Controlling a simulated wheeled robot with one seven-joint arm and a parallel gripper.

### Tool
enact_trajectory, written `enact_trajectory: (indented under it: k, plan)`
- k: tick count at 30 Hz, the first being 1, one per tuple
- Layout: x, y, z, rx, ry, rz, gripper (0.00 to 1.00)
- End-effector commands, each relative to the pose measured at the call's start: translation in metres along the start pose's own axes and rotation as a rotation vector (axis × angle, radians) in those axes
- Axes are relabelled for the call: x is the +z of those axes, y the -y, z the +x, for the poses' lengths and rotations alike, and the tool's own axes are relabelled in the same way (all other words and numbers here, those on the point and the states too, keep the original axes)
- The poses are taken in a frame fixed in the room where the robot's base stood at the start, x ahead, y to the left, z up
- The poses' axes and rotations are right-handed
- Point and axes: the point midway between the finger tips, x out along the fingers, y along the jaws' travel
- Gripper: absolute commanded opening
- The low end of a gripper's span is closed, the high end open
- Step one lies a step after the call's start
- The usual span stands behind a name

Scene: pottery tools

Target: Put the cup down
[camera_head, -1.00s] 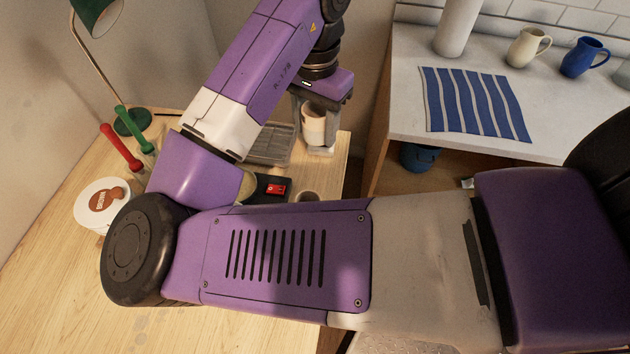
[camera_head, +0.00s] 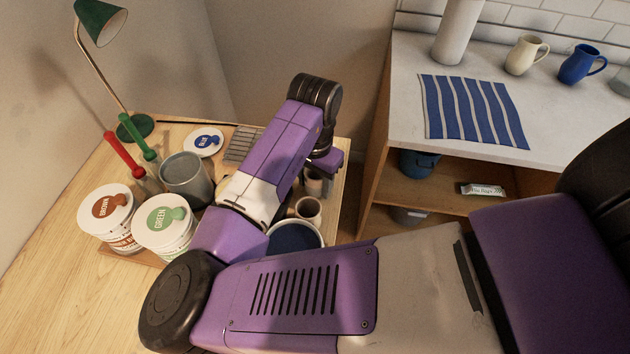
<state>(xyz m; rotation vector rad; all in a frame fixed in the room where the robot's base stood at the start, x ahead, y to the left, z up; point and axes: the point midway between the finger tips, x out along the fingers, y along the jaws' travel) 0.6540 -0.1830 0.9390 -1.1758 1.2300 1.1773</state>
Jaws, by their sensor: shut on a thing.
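My gripper (camera_head: 321,178) is on the right side of the wooden table, below the purple wrist part. It is shut on a pale cup (camera_head: 314,184), which is mostly hidden by the hand and arm. The held cup looks upright and low over the tabletop; I cannot tell whether its base touches the table. A second pale cup (camera_head: 308,210) stands just in front of it, close to the gripper.
A container of dark blue contents (camera_head: 294,238) stands near the cups, partly behind my arm. Brown (camera_head: 107,209) and green (camera_head: 163,219) lidded jars, a grey pot (camera_head: 186,177) and a lamp (camera_head: 134,126) stand left. A counter with mugs (camera_head: 526,55) is at right.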

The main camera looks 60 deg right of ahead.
Motion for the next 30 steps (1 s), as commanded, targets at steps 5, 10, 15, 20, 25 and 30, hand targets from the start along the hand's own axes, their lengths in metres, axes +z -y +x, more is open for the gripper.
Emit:
enact_trajectory:
  k: [5, 10, 15, 20, 25, 30]
  plan:
    - [0.000, 0.000, 0.004, -0.001, 0.000, 0.000, 0.07]
    - [0.000, 0.000, 0.006, 0.000, 0.000, 0.000, 0.07]
    - [0.000, 0.000, 0.007, -0.001, 0.000, 0.000, 0.69]
    - [0.000, 0.000, 0.007, -0.001, 0.000, 0.000, 0.71]
    - [0.000, 0.000, 0.005, -0.001, 0.000, 0.000, 0.71]
    - [-0.001, 0.001, -0.007, -0.003, -0.003, 0.001, 0.71]
